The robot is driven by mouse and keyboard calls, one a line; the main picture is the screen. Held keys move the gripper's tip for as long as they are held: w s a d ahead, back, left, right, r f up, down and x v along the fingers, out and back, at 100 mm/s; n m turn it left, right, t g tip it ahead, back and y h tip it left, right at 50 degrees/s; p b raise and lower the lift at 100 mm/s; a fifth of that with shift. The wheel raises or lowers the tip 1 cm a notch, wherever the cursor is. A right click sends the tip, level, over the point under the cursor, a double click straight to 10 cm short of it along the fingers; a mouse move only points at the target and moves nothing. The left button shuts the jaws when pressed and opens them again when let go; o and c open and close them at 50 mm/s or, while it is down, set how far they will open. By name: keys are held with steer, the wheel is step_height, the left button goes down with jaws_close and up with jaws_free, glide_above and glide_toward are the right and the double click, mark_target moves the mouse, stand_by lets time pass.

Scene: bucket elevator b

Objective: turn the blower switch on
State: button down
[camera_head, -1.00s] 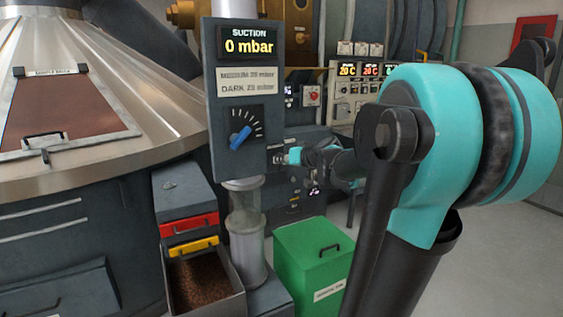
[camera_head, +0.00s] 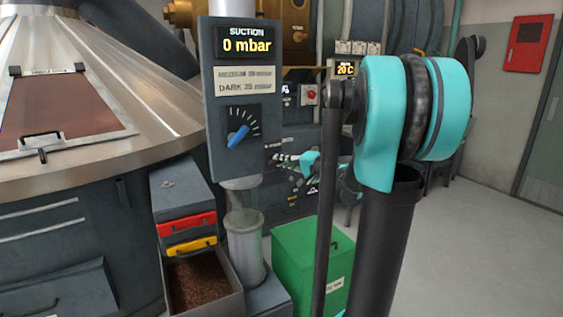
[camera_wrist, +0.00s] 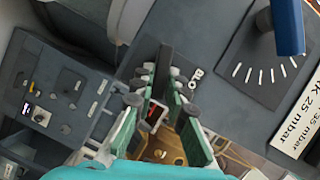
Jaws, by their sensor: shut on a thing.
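The grey suction panel (camera_head: 226,165) stands at centre with a "0 mbar" display (camera_head: 246,45). My gripper (camera_head: 287,158) is at the panel's lower right side. In the wrist view, my gripper (camera_wrist: 160,100) has its green-padded fingers around a dark lever (camera_wrist: 164,62), shut on it. A label beginning "BLO" (camera_wrist: 191,79) is beside the lever, partly hidden by a finger. I take this lever as the blower switch; its on or off position cannot be told.
A blue dial knob (camera_head: 239,136) on the panel also shows close by in the wrist view (camera_wrist: 288,25). A green bin (camera_head: 296,260) and a tray of brown beans (camera_head: 199,284) stand below. Open floor (camera_head: 475,250) is at right.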

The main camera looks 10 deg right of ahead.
steer(key=shift+f+m+t+y, duration=0.15)
steer(key=shift+m+y, duration=0.1)
steer(key=shift+m, duration=0.5)
steer(key=shift+f+m+t+y, duration=0.15)
steer(key=shift+m+y, duration=0.1)
steer(key=shift+m, duration=0.5)
steer(key=c, duration=1.5)
jaws_free()
steer(key=shift+c, duration=0.2)
steer(key=shift+r, duration=0.1)
steer(key=v, duration=1.2)
steer(key=shift+d, duration=0.1)
